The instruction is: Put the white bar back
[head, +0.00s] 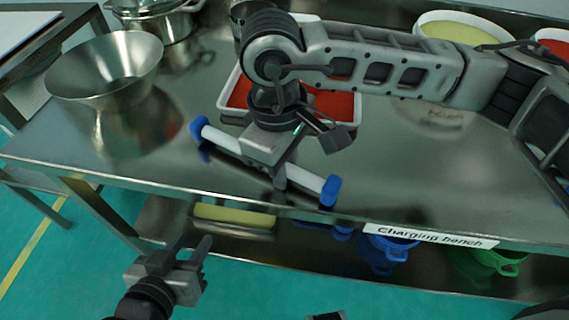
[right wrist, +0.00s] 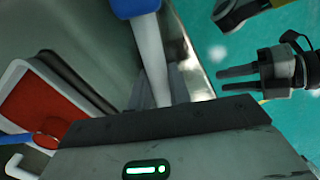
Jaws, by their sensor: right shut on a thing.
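The white bar (head: 308,181) has blue ends and lies slantwise over the front part of the steel bench (head: 400,195). My right gripper (head: 277,168) is shut on the middle of the bar, and its body hides that stretch. I cannot tell whether the bar touches the bench or hangs just above it. In the right wrist view the bar (right wrist: 151,62) runs up from the jaws to a blue end (right wrist: 133,7). My left gripper (head: 190,250) is open and empty in front of the bench, away from the bar; it also shows in the right wrist view (right wrist: 237,79).
A white tray (head: 357,112) with red content stands behind my right gripper. A steel funnel-shaped bowl (head: 110,70) and a pot (head: 170,25) are at the left. A yellow-filled bowl (head: 450,30) is at the back right. Blue (head: 388,245) and green (head: 497,262) buckets stand below the bench top.

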